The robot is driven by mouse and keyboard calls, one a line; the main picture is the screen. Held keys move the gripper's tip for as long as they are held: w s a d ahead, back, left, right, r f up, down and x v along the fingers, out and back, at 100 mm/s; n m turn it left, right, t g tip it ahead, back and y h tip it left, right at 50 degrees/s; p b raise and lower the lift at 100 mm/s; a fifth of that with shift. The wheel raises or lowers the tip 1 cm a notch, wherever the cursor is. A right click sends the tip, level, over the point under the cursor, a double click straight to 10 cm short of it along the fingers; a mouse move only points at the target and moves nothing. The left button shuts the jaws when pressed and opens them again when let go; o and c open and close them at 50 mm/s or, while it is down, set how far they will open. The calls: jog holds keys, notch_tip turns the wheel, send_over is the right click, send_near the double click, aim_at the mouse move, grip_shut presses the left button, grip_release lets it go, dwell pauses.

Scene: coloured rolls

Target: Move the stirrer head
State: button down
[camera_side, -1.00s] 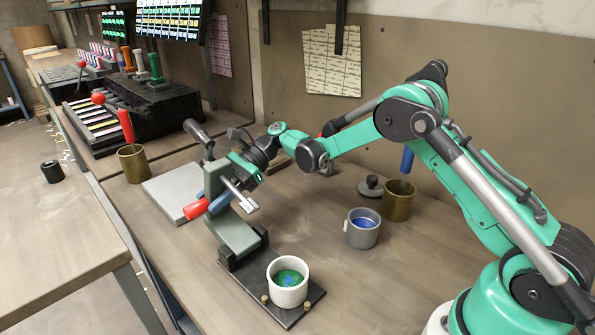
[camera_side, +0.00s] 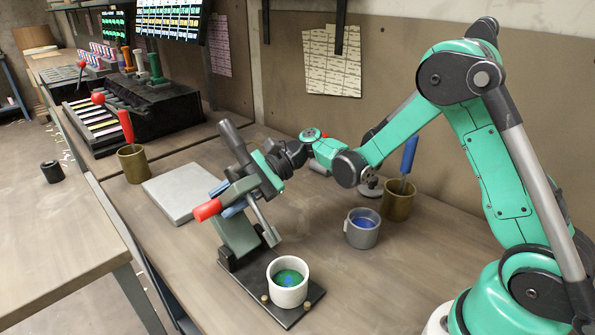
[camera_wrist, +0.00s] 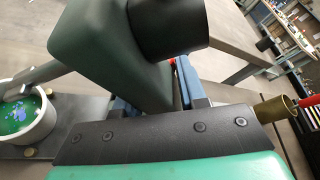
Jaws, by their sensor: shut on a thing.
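The stirrer head is a grey-green block (camera_side: 241,187) with a dark cylinder (camera_side: 232,141), a red grip (camera_side: 207,209) and a pale metal rod (camera_side: 264,222). It leans on its stand (camera_side: 237,238), with the rod slanting down toward the white cup (camera_side: 289,282). My gripper (camera_side: 228,197) is shut on the head, its blue fingers on either side. In the wrist view the head (camera_wrist: 100,55) and its dark cylinder (camera_wrist: 165,25) fill the upper middle. The cup (camera_wrist: 30,117) holds green and blue material and stands on the black base plate (camera_side: 295,314).
A grey mug with blue contents (camera_side: 361,236) and a brass pot with a blue-handled tool (camera_side: 397,208) stand at right. A flat grey slab (camera_side: 178,192) lies behind the stand. Another brass pot (camera_side: 133,167) holds a red-handled tool. Bench space in front is clear.

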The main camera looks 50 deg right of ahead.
jog(key=shift+s+r+n+t, duration=0.1)
jog(key=shift+s+n+t, duration=0.3)
jog(key=shift+s, duration=0.55)
jog(key=shift+s+a+f, duration=0.1)
jog(key=shift+s+f, duration=0.15)
jog(key=shift+s, duration=0.55)
jog(key=shift+s+d+f, duration=0.1)
jog(key=shift+s+f, duration=0.15)
jog(key=shift+s, duration=0.5)
jog(key=shift+s+a+f, duration=0.1)
jog(key=shift+s+f, duration=0.15)
jog(key=shift+s, duration=0.55)
jog(key=shift+w, duration=0.1)
jog(key=c, duration=0.6)
grip_release()
jog(key=shift+s+f+v, duration=0.1)
jog(key=shift+f+v, duration=0.05)
jog(key=shift+v, duration=0.9)
jog(key=shift+s+f+v, duration=0.1)
jog(key=shift+f+v, duration=0.05)
jog(key=shift+v, duration=0.9)
jog(key=shift+s+f+v, duration=0.1)
jog(key=shift+f+v, duration=0.05)
jog(key=shift+v, duration=0.9)
